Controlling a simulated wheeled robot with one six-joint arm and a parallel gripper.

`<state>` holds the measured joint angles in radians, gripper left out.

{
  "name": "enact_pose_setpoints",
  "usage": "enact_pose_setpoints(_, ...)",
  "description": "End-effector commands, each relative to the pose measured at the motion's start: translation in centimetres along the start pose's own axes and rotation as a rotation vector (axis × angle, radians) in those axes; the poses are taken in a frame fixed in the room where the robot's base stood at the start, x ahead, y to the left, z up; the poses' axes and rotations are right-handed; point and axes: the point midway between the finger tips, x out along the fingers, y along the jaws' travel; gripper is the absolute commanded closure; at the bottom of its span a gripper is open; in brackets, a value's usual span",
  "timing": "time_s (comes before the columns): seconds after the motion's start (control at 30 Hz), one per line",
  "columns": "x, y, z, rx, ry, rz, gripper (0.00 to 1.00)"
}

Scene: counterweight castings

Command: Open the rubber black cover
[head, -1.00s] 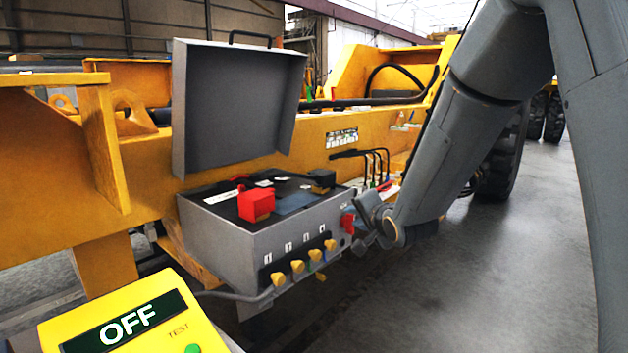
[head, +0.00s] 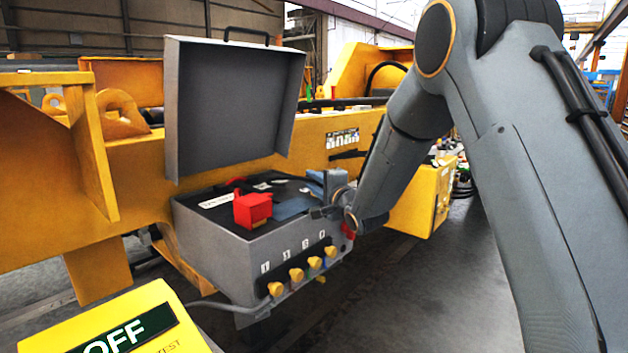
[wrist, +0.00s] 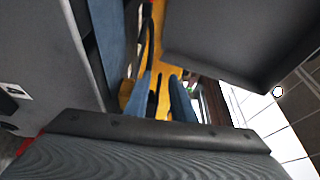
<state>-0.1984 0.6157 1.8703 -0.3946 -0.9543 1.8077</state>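The grey box (head: 215,228) stands with its lid (head: 235,105) raised. A red cover (head: 252,209) sits on its dark top panel. The small black cover at the panel's right end is hidden behind my gripper in the head view. My gripper (head: 322,196) is at that right end, close over the panel. In the wrist view, two bluish fingers of my gripper (wrist: 162,98) stand apart, with small dark shapes between them. I cannot tell whether these are the black cover or whether the fingers touch it.
The raised lid (wrist: 235,45) also shows close by in the wrist view. Yellow knobs (head: 297,274) line the box front. A yellow panel reading OFF (head: 115,330) is at the lower left. The yellow machine frame (head: 40,195) runs behind the box. Floor (head: 430,300) at the right is clear.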

Motion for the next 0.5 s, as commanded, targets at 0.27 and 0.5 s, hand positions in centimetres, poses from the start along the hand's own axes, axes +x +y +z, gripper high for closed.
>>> enact_pose_setpoints(0.27, 0.42, 0.05, -0.09, 0.0, 0.001, 0.0, 0.77)
enact_pose_setpoints(0.5, 0.39, 0.05, -0.13, 0.0, 0.002, 0.001, 1.0)
